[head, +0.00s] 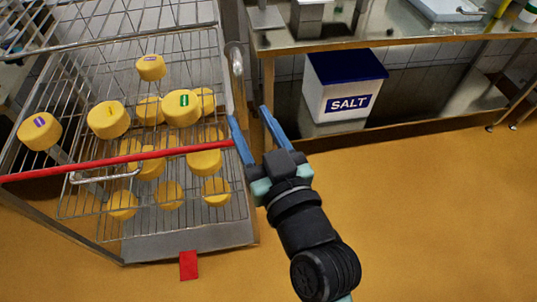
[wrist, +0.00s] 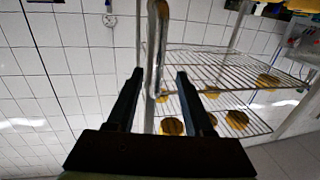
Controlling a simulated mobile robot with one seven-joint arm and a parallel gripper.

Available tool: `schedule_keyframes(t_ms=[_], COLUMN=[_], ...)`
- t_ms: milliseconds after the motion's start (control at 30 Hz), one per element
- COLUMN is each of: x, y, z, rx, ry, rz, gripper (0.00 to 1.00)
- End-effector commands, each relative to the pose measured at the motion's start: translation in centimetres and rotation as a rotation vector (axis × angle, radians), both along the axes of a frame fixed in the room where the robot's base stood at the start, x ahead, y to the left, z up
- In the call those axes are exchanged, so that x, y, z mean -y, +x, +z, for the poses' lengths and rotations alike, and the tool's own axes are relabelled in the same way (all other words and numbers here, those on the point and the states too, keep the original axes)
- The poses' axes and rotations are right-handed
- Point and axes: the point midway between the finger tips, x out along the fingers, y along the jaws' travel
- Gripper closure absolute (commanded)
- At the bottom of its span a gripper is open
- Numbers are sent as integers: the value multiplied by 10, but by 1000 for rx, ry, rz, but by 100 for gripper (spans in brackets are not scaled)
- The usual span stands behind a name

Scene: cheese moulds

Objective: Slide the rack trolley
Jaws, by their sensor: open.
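The rack trolley (head: 180,247) stands at the left in the head view, a metal frame with wire shelves bearing several yellow cheeses (head: 109,119). A rounded metal handle (head: 236,72) rises at its right side. My gripper (head: 249,114) is open and empty beside the trolley's right side, its blue fingers pointing toward the far end. In the wrist view a vertical metal bar (wrist: 154,62), which looks like that handle, shows between my open fingers (wrist: 160,73). I cannot tell whether they touch it.
A red bar (head: 110,162) crosses the trolley's front. A red patch (head: 188,265) lies by its base. A steel bench (head: 400,46) stands at the back right, with a white salt bin (head: 343,88) beneath. The orange floor (head: 430,200) at right is clear.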

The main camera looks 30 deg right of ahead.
Motion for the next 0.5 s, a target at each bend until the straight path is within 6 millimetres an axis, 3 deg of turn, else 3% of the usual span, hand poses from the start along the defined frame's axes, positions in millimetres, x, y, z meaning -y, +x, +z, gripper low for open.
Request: schedule_keyframes(t_ms=[267,500], x=[-5,-7], y=[-54,-71], z=[-3,1], rx=[-2,0], ry=[0,2], rz=[0,3], gripper=[48,48])
